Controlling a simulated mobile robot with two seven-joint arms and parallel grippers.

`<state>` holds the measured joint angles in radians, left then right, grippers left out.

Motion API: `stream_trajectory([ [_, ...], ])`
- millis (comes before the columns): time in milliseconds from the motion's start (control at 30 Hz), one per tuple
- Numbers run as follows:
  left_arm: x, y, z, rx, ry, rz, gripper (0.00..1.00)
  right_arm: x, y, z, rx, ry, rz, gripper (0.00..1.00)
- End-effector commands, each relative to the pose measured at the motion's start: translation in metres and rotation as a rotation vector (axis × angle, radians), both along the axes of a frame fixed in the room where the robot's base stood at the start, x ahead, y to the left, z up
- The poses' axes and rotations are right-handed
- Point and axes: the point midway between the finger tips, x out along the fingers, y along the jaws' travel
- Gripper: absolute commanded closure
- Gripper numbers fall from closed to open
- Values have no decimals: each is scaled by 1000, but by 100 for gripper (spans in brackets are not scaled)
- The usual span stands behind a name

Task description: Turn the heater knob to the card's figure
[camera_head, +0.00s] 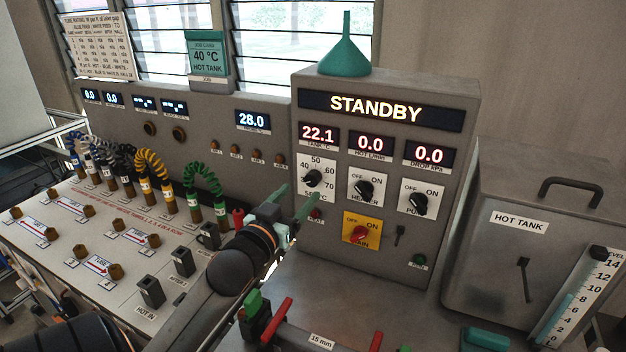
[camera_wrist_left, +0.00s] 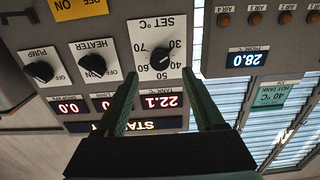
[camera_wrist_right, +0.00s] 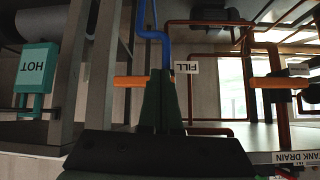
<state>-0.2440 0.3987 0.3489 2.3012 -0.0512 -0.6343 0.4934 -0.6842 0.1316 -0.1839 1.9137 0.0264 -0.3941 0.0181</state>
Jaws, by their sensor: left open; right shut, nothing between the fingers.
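The job card (camera_head: 207,57) reads 40 °C, HOT TANK; it also shows upside down in the left wrist view (camera_wrist_left: 270,95). The black SET °C knob (camera_head: 313,178) has a dial marked 30 to 70; it shows upside down in the left wrist view (camera_wrist_left: 160,58). I cannot read its pointer surely. The HEATER OFF/ON knob (camera_head: 364,190) is right of it. My left gripper (camera_head: 293,198) is open near the SET knob; in its wrist view the fingertips (camera_wrist_left: 159,75) are spread either side below the knob, apparently not touching. My right gripper (camera_wrist_right: 160,85) is shut and empty.
The STANDBY display (camera_head: 380,110) is above a 22.1 tank readout (camera_head: 319,135). A PUMP knob (camera_head: 420,204) and yellow main switch (camera_head: 361,230) are close by. A green funnel (camera_head: 344,50) stands on the cabinet. Pipes (camera_wrist_right: 205,24) surround my right gripper's view.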

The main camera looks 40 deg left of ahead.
Motion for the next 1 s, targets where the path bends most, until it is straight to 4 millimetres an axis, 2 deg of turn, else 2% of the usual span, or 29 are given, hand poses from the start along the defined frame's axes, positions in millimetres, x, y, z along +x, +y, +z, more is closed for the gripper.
stream_trajectory([
  [400,55,17,-1,1,1,0,30,1,0,-14,0,-2,0,100],
  [900,61,19,0,-2,2,0,30,3,0,-6,1,-6,0,100],
  [1000,60,19,0,-1,2,0,40,3,0,-6,1,-6,0,100],
])
